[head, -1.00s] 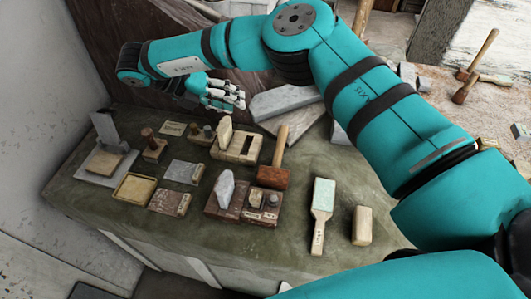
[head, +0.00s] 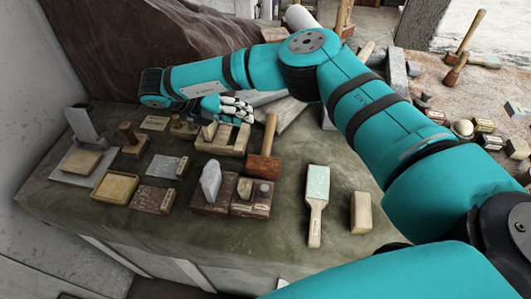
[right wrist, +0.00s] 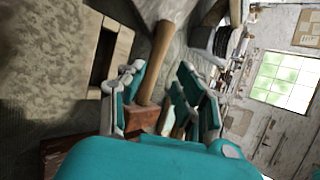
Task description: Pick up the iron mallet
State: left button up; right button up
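The mallet on the bench has a rusty brown block head (head: 263,169) and a wooden handle (head: 269,134). It stands head down, its handle rising. My right gripper (head: 240,105) is behind and left of the handle top in the head view. In the right wrist view, my teal and grey fingers (right wrist: 165,92) are spread. The mallet handle (right wrist: 154,62) shows between them, with its brown head (right wrist: 140,118) below. I cannot tell whether any finger touches the handle. My left gripper is not in view.
A pale slotted block (head: 232,143) stands left of the mallet, and a brown block with a grey stone (head: 211,180) in front. A green-faced paddle (head: 317,190) and a tan block (head: 361,212) lie right. Other mallets (head: 468,33) stand on the sandy surface. The bench front (head: 200,240) is clear.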

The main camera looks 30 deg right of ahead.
aim_at(267, 129)
jog(key=p+x, duration=0.1)
jog(key=x, duration=0.4)
jog(key=shift+s+d+p, duration=0.15)
jog(key=shift+p, duration=0.15)
jog(key=x, duration=0.1)
jog(key=p+x, duration=0.1)
jog(key=x, duration=0.1)
jog(key=p+x, duration=0.1)
jog(key=shift+s+f, duration=0.25)
jog(key=shift+f, duration=0.1)
jog(key=shift+d+f, duration=0.25)
jog(key=shift+d, duration=0.05)
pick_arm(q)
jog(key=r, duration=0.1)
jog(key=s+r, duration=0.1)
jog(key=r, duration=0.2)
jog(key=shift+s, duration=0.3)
pick_arm(e)
jog(key=shift+a, duration=0.1)
jog(key=shift+c, duration=0.2)
grip_shut()
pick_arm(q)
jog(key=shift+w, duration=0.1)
pick_arm(e)
jog(key=shift+r, duration=0.1)
